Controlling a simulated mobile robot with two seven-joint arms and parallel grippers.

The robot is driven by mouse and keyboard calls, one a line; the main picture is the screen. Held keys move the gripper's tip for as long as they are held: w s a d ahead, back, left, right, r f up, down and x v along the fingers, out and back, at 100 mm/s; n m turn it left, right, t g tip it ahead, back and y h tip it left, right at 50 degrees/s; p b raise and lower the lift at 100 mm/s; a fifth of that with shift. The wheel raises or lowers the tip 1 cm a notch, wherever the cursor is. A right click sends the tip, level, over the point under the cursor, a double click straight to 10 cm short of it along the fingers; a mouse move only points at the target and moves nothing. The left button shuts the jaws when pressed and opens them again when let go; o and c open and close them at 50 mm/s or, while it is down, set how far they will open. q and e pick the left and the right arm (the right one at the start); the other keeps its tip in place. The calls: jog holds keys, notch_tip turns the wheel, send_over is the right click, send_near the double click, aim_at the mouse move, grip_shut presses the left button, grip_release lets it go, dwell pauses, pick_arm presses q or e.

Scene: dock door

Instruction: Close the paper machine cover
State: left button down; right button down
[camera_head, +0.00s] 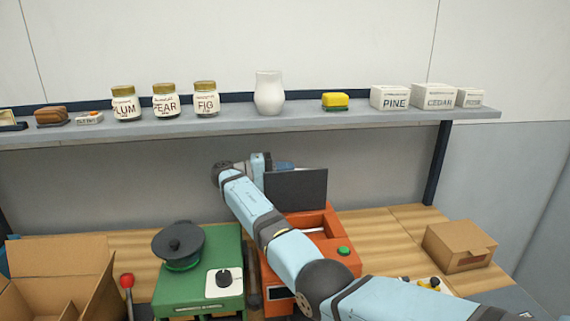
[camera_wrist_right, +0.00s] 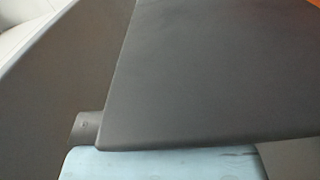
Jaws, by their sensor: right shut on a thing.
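The orange paper machine (camera_head: 338,261) stands on the wooden bench, right of the green machine. Its dark cover (camera_head: 296,191) stands raised, nearly upright, at the machine's back. My right arm reaches in from the lower right across the machine. My right gripper (camera_head: 280,166) is at the cover's upper left edge, partly hidden behind it, and is shut on the cover. In the right wrist view the dark cover (camera_wrist_right: 205,70) fills much of the picture; the fingertips cannot be made out there. My left gripper is in neither view.
The green machine (camera_head: 202,290) with a dark round lid stands close on the left. An open carton (camera_head: 60,275) is at the far left, a closed carton (camera_head: 460,246) at the right. A shelf (camera_head: 330,119) with jars and boxes runs above.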

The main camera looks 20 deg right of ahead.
aim_at(288, 174)
jog(key=shift+s+a+r+m, duration=0.15)
jog(key=shift+s+m, duration=0.3)
jog(key=shift+s, duration=0.05)
jog(key=shift+s+a+r+m, duration=0.1)
jog(key=shift+s+r+m, duration=0.05)
jog(key=shift+s+m, duration=0.35)
jog(key=shift+s+a+r+p, duration=0.1)
jog(key=shift+s+r+p, duration=0.05)
jog(key=shift+s+p, duration=0.3)
jog(key=shift+f, duration=0.2)
jog(key=c, duration=1.2)
grip_release()
